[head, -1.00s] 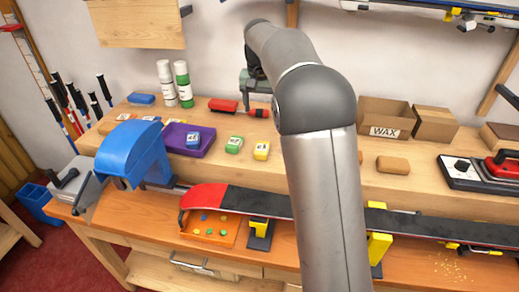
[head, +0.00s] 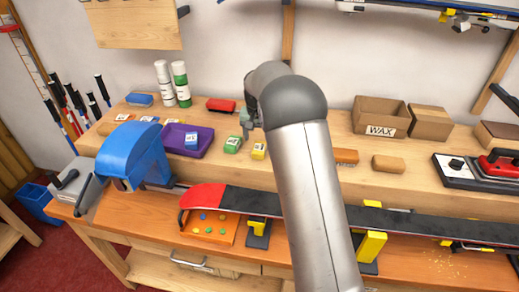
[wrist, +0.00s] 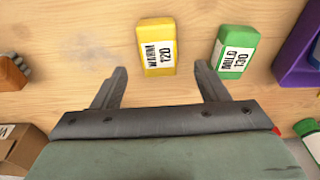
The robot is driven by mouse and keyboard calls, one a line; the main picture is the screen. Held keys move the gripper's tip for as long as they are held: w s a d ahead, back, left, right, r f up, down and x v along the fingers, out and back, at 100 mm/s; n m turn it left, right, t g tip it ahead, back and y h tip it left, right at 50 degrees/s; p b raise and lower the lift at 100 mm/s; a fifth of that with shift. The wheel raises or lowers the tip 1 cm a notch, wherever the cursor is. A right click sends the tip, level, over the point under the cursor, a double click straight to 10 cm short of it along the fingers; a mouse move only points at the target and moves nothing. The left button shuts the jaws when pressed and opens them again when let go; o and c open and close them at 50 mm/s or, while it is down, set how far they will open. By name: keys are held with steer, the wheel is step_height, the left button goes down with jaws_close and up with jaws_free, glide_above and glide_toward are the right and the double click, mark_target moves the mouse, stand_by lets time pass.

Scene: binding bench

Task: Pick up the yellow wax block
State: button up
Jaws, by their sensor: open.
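The yellow wax block (wrist: 157,48) lies on the wooden shelf, label up, in the wrist view. It sits between and just beyond the two fingertips of my gripper (wrist: 160,80), which is open and empty. The block is not touched by either finger. In the head view the yellow block (head: 258,150) is next to the green wax block (head: 232,145), with my gripper (head: 247,122) just behind it and partly hidden by my arm. The green block (wrist: 234,52) is to the right of the yellow one in the wrist view, near my right finger.
A purple tray (head: 206,142) holding a blue-and-white block stands left of the green block. A ski (head: 290,208) is clamped along the front bench.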

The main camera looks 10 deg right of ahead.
mark_target(259, 147)
step_height(259, 147, down, 4)
steer(key=shift+f+p, duration=0.15)
steer(key=shift+p, duration=0.4)
steer(key=c, duration=1.1)
